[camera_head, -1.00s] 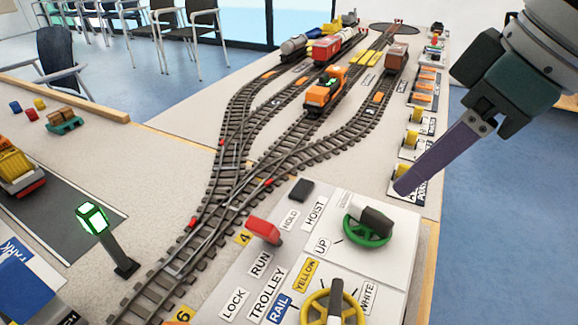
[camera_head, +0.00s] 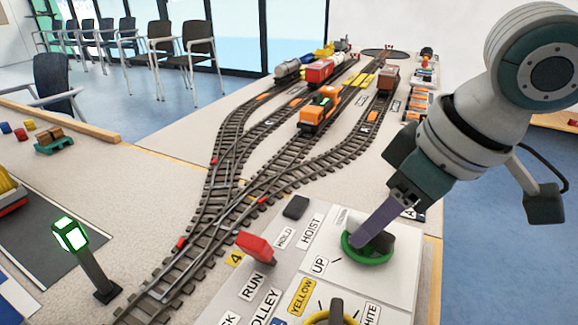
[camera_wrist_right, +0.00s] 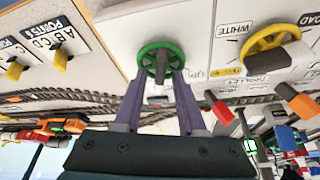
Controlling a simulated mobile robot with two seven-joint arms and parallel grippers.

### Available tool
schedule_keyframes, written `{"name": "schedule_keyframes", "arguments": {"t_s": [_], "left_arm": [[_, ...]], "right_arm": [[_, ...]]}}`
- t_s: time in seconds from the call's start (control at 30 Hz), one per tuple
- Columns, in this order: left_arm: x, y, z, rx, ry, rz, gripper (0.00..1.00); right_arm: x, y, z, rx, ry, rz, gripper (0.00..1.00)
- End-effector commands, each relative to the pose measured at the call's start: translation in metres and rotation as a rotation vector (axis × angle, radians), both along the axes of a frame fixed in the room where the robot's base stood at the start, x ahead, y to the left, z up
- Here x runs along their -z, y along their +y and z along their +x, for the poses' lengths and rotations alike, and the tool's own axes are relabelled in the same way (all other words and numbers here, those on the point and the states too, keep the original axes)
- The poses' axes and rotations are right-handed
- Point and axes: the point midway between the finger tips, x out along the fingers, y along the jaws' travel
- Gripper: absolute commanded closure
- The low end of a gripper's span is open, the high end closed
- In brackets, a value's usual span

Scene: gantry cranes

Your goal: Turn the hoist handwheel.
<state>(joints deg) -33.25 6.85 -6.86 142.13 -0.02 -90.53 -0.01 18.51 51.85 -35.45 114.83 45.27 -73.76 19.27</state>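The green hoist handwheel (camera_head: 365,259) sits on the white panel beside the HOIST and UP labels. It also shows in the right wrist view (camera_wrist_right: 144,52), with its dark grey handle (camera_wrist_right: 161,68). My right gripper (camera_head: 362,240) is at the wheel, and its purple finger covers part of the rim and handle. In the right wrist view my right gripper (camera_wrist_right: 158,84) is open, with the two fingers apart on either side of the handle. I cannot tell whether they touch the wheel. My left gripper is not in view.
A yellow handwheel (camera_head: 312,319) and a red lever (camera_head: 254,247) stand near the hoist wheel on the same panel. Model tracks with an orange locomotive (camera_head: 319,112) run behind. A lit signal post (camera_head: 93,270) stands at the left.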

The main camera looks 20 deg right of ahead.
Motion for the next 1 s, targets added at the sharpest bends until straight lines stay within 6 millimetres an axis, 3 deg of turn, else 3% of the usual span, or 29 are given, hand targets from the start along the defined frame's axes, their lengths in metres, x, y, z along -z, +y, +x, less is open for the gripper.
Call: {"name": "schedule_keyframes", "arguments": {"t_s": [0.03,0.33,1.0], "left_arm": [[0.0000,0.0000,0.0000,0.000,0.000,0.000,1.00],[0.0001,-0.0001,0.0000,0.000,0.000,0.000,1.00],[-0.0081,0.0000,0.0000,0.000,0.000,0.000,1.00]], "right_arm": [[-0.0001,-0.0001,-0.0001,0.000,0.000,0.000,0.67],[-0.0001,-0.0002,-0.0002,0.001,0.000,0.000,1.00],[-0.0022,-0.0010,-0.0003,-0.039,0.002,0.000,1.00]]}}
